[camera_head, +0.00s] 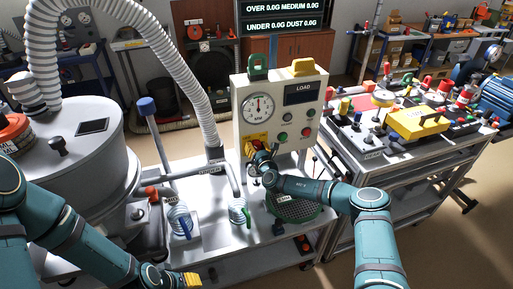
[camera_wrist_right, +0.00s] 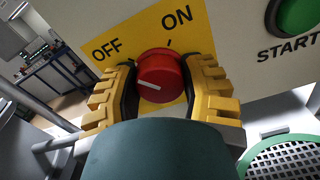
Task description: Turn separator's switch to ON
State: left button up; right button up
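The separator's control box (camera_head: 282,108) stands upright on the white bench, with a gauge and a LOAD display. Its switch is a round red knob (camera_wrist_right: 161,78) on a yellow plate (camera_wrist_right: 125,43) marked OFF and ON. The knob's white pointer line points left, toward the OFF side, away from ON. My right gripper (camera_wrist_right: 160,85) has its yellow fingers on either side of the knob, with the dark pads against its edges. In the head view my right gripper (camera_head: 254,149) is at the plate and hides most of the knob. My left gripper (camera_head: 180,279) is low at the bottom edge, partly cut off.
A green START button (camera_wrist_right: 297,14) sits right of the switch. A round green-rimmed sieve (camera_head: 296,208) lies below the box. A grey drum (camera_head: 70,140) with a ribbed hose stands left. Blue-handled jars (camera_head: 180,221) stand on the bench. A cluttered cart (camera_head: 375,156) stands right.

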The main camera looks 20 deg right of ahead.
jog(key=shift+c, duration=1.2)
jog(key=shift+r+m+p, duration=0.2)
jog(key=shift+m+p, duration=0.8)
jog(key=shift+m, duration=0.1)
jog(key=shift+m+p, duration=0.5)
jog(key=shift+m, duration=0.4)
jog(key=m+p, duration=0.1)
jog(key=m, duration=0.1)
jog(key=shift+f+m, duration=0.1)
jog(key=shift+m, duration=0.3)
jog(key=m, duration=0.4)
jog(key=shift+m, duration=2.6)
